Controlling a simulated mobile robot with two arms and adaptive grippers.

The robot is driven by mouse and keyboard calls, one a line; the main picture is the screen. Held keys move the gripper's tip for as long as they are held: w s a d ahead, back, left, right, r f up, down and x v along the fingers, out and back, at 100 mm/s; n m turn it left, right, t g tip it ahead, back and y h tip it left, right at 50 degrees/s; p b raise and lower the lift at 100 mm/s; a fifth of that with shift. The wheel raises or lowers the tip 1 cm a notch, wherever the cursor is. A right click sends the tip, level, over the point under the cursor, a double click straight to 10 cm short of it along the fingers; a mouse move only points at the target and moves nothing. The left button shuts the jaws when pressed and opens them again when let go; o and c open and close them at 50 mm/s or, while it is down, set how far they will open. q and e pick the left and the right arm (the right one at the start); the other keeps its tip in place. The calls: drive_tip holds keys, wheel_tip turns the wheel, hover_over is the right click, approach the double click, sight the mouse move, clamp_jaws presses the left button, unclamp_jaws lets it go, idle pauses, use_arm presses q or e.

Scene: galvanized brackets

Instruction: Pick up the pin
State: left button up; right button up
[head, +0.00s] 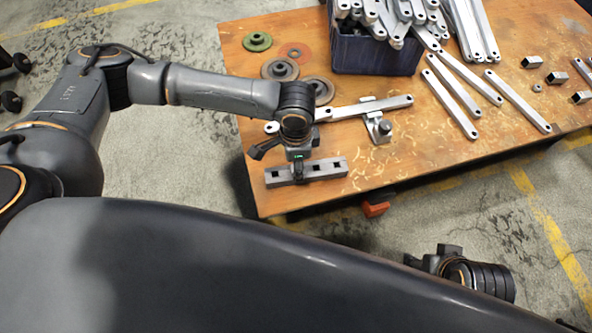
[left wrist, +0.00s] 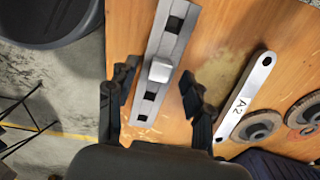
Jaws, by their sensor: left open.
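A light metal pin (left wrist: 161,70) stands in a grey bar with square holes (left wrist: 178,30), seen in the left wrist view. The bar (head: 327,168) lies at the table's near left edge in the head view, where my left gripper hides most of the pin. My left gripper (left wrist: 156,79) is open, its two dark fingers on either side of the bar and pin, with visible gaps to both. My right gripper (head: 440,256) shows only partly at the lower right, off the table; its fingers are unclear.
A flat link marked A2 (left wrist: 243,100) lies beside the bar. Round discs (head: 280,69) and a clamp-like metal fixture (head: 379,128) are close by. A dark bin (head: 375,57) full of metal links stands behind. Loose links (head: 451,97) lie to the right; the near right tabletop is clear.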

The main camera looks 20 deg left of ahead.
use_arm(q)
drive_tip(key=shift+f, duration=0.5)
drive_tip(key=shift+r, duration=0.1)
clamp_jaws()
